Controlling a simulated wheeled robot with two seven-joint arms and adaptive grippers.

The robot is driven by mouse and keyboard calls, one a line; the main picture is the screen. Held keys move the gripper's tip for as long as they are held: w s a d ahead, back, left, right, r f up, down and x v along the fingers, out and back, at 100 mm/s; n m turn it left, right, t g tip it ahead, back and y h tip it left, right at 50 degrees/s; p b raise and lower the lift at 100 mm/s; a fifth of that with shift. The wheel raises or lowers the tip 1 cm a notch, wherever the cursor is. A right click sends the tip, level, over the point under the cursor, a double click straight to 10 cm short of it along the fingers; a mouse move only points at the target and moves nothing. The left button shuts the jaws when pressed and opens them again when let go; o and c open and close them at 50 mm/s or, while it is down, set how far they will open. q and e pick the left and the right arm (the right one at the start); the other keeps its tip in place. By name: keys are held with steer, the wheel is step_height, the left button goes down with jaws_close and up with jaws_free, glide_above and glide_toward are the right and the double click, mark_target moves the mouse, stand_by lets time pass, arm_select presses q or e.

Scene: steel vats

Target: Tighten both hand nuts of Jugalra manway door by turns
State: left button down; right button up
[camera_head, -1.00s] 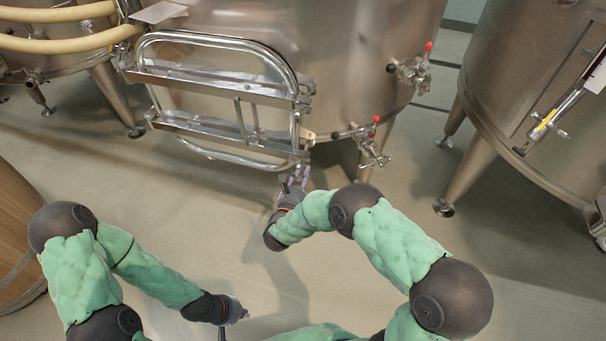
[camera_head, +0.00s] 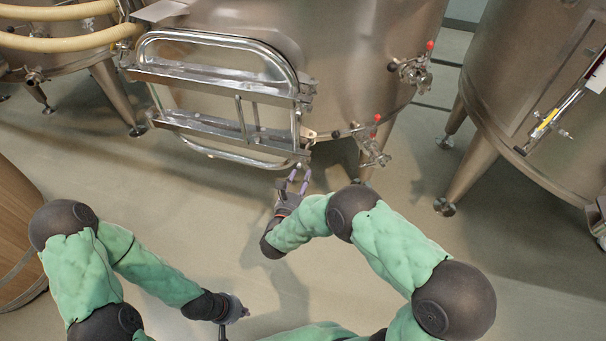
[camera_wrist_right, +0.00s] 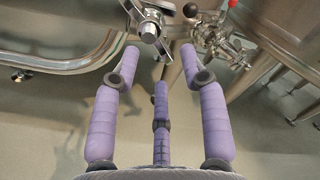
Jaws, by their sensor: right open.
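The manway door (camera_head: 215,47) is a framed steel door on the front of the middle vat, and it looks closed. A winged steel hand nut (camera_wrist_right: 149,32) shows at its edge in the right wrist view. My right gripper (camera_head: 298,179) has purple fingers and is below the door's lower right corner. In the wrist view my right gripper (camera_wrist_right: 159,52) is open and empty, its fingertips spread just short of the nut and apart from it. I cannot make out the other hand nut clearly. My left gripper (camera_head: 235,312) is low in the head view, far from the door; its fingers are unclear.
Valves with red-tipped handles (camera_head: 374,142) stick out right of the door, close to my right gripper. Another steel vat (camera_head: 520,80) stands at the right. A wooden barrel (camera_head: 18,235) is at the left. The floor before the door is clear.

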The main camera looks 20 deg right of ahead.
steer(key=v, duration=0.9)
steer(key=shift+s, duration=0.2)
steer(key=shift+w+a, duration=0.1)
step_height(320, 180, down, 12)
steer(key=n+g+y+p, duration=0.5)
steer(key=n+y, duration=0.4)
steer(key=n, duration=0.8)
steer(key=s+a+f+n+g+y+p, duration=0.2)
steer(key=s+n+g+y, duration=0.3)
steer(key=s, duration=1.5)
steer(key=n+g, duration=0.4)
steer(key=n, duration=0.4)
steer(key=shift+s+f+n+g, duration=0.2)
steer(key=shift+n+g, duration=0.1)
steer(key=shift+n, duration=0.1)
steer(key=shift+w, duration=0.1)
steer(key=shift+c, duration=0.5)
